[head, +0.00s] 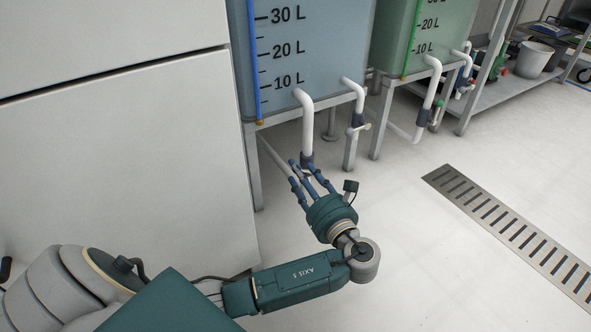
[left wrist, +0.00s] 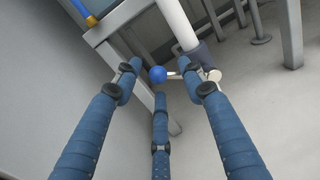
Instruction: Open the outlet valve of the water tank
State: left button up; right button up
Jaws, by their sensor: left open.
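The blue water tank (head: 330,62) stands on a grey metal frame, with litre marks on its front. A white outlet pipe (head: 307,125) comes down from it; it also shows in the left wrist view (left wrist: 178,22). At the pipe's lower end is a valve with a dark collar (left wrist: 200,54) and a lever ending in a blue ball knob (left wrist: 158,74). My left gripper (head: 302,172) is open at the valve, its three blue fingers pointing toward it. In the left wrist view the knob lies between the fingertips; I cannot tell whether they touch it. My right gripper is out of view.
A grey frame leg (left wrist: 163,115) stands close behind the fingers. A second pipe with a valve (head: 358,118) is just right. A green tank (head: 440,35) stands farther right. A white cabinet (head: 120,170) is at left. The floor around the drain grate (head: 500,230) is clear.

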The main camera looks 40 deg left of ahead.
pick_arm(q)
grip_shut()
jog(key=shift+r+p, duration=0.1)
jog(key=shift+p, duration=0.25)
dwell(0.6)
